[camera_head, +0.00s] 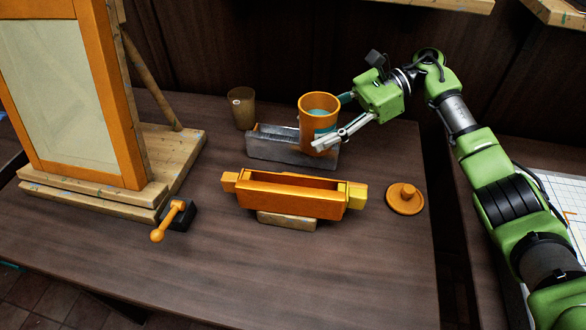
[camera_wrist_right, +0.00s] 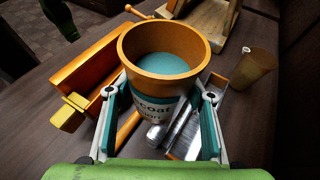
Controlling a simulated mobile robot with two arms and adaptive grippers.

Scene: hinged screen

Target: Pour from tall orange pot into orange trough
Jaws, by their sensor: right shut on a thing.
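The tall orange pot (camera_head: 322,130) is upright, with a white and teal label and teal liquid inside, also seen in the right wrist view (camera_wrist_right: 165,62). My right gripper (camera_head: 331,128) is shut on its sides, one finger on each side, in the right wrist view (camera_wrist_right: 160,98). The pot overlaps the grey metal trough; I cannot tell whether it touches it. The orange trough (camera_head: 290,197) lies in front of the pot, on a small wooden block, with a yellow end piece at its right; in the wrist view it is at the left (camera_wrist_right: 88,72). My left gripper is not in view.
The grey metal trough (camera_head: 275,149) lies behind the orange trough. A brown cup (camera_head: 241,110) stands behind it. An orange knobbed lid (camera_head: 405,203) lies at the right. The orange-framed screen (camera_head: 120,110) and a crank handle (camera_head: 170,220) are at left. The front table is clear.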

